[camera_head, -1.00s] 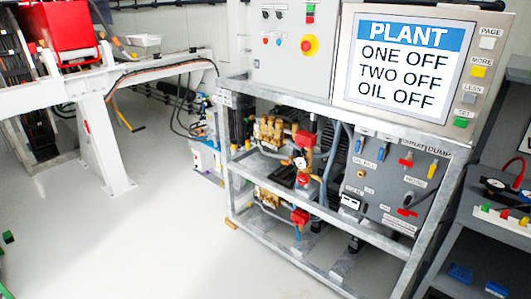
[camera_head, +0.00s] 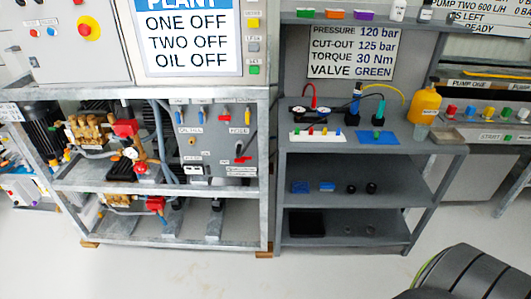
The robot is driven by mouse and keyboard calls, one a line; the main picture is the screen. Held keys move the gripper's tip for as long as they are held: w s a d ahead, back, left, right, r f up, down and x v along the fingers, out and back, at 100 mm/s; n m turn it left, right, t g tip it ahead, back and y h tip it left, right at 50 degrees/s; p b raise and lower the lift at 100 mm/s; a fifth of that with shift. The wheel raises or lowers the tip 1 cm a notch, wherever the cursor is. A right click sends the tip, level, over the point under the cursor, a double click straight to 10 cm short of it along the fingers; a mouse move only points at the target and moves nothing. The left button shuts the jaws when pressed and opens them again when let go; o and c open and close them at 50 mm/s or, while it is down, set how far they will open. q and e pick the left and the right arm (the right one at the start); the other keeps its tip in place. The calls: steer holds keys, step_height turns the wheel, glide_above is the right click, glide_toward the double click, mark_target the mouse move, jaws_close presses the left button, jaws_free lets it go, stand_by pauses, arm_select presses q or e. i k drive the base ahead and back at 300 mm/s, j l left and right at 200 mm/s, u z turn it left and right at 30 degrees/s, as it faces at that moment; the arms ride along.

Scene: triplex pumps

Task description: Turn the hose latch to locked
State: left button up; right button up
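A grey valve panel (camera_head: 210,145) is set in the right part of the metal pump frame, under the PLANT screen. A label that seems to read HOSE (camera_head: 240,130) is on its right side. A yellow handle (camera_head: 248,113) stands upright above that label. A red handle (camera_head: 242,159) lies roughly level below it, and another red handle (camera_head: 223,121) is to the upper left. The lettering is too small to tell surely which handle is the hose latch, or its locked mark. Neither of my grippers shows in the view.
A grey shelf unit (camera_head: 350,150) stands right of the pump frame (camera_head: 170,245), holding gauges, a yellow bottle (camera_head: 425,105) and small parts. Brass pumps (camera_head: 90,130) sit left of the panel. The floor (camera_head: 200,275) in front is clear. A dark rounded form fills the lower right corner.

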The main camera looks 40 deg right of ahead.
mark_target(242, 159)
steer(key=z, duration=0.9)
